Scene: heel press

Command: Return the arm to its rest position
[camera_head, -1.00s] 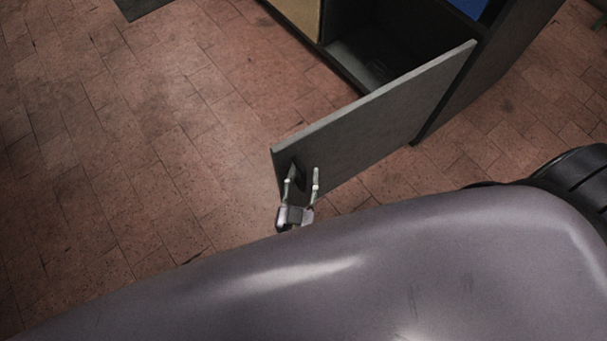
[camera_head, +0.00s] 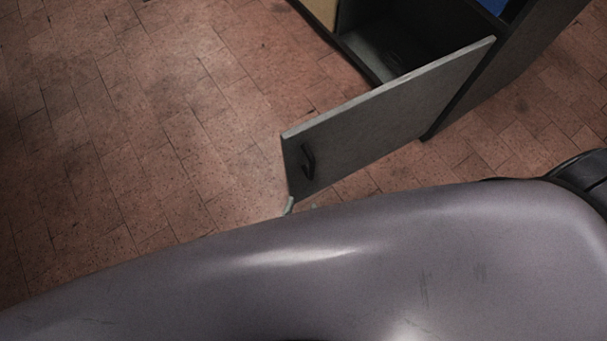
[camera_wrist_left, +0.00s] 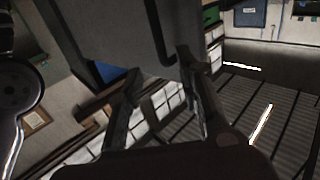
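The grey cabinet door (camera_head: 385,120) stands swung open in the head view. Its dark handle (camera_head: 308,162) is near the free edge, with nothing around it. Only the fingertips of my left gripper (camera_head: 301,207) show, just below the door's lower corner; my own grey body hides the rest. In the left wrist view my left gripper (camera_wrist_left: 160,68) has its two dark fingers spread, with nothing seen between them. A grey panel (camera_wrist_left: 100,30), which looks like the door, fills the upper part beyond the fingers. My right gripper is in neither view.
The dark cabinet (camera_head: 455,110) stands at the upper right, its open compartment (camera_head: 385,50) looking empty. The brick-tiled floor (camera_head: 130,130) left of the door is clear. The left wrist view also shows a wall and a ribbed dark surface (camera_wrist_left: 250,110).

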